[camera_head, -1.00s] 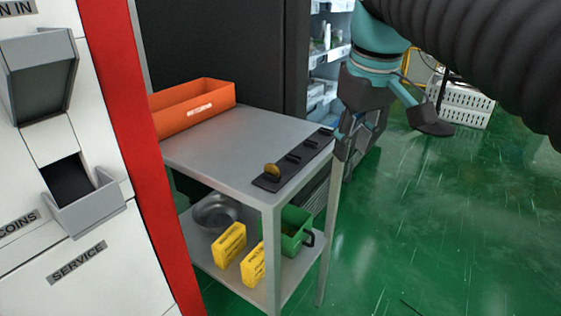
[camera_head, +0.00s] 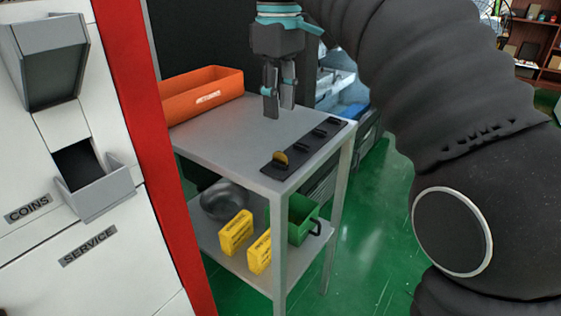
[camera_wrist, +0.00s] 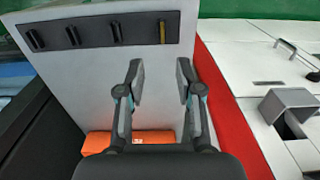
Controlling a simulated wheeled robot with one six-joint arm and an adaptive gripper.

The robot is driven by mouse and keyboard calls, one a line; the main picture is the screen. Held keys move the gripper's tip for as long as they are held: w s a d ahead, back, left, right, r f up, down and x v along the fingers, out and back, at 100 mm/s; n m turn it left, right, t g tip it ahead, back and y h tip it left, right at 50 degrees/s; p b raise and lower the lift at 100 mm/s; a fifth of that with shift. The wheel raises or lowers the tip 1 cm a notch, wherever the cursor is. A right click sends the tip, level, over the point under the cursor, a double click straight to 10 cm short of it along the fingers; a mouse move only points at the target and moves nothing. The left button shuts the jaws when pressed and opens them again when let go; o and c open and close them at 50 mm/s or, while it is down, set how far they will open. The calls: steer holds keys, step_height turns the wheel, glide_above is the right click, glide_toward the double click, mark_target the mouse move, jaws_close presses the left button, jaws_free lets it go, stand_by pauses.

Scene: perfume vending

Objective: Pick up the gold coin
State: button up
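The gold coin (camera_head: 281,159) stands on edge in the nearest slot of a black holder strip (camera_head: 307,146) on the grey cart's top. In the wrist view the coin (camera_wrist: 162,31) shows edge-on as a thin yellowish bar at the right end of the strip (camera_wrist: 90,35). My gripper (camera_head: 278,114) points down above the cart top, apart from the coin and farther back in the head view. In the wrist view my gripper (camera_wrist: 161,75) has its two fingers spread with nothing between them, and the coin lies beyond the fingertips.
An orange bin (camera_head: 203,97) stands at the back left of the cart top (camera_head: 222,138). The red-edged white machine (camera_head: 157,200) is close on the left. Yellow boxes (camera_head: 237,233), a green container (camera_head: 302,218) and a metal bowl (camera_head: 222,200) sit on the lower shelf.

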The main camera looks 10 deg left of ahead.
glide_above(280, 152)
steer(key=f, duration=0.4)
steer(key=shift+w+a+b, duration=0.1)
steer(key=shift+w+b, duration=0.2)
steer(key=shift+b, duration=0.1)
steer(key=shift+s+f+b, duration=0.15)
steer(key=shift+f+b, duration=0.25)
steer(key=shift+f, duration=0.95)
steer(key=shift+s+f+b, duration=0.1)
steer(key=shift+f+b, duration=0.25)
steer(key=shift+f, duration=0.95)
jaws_close()
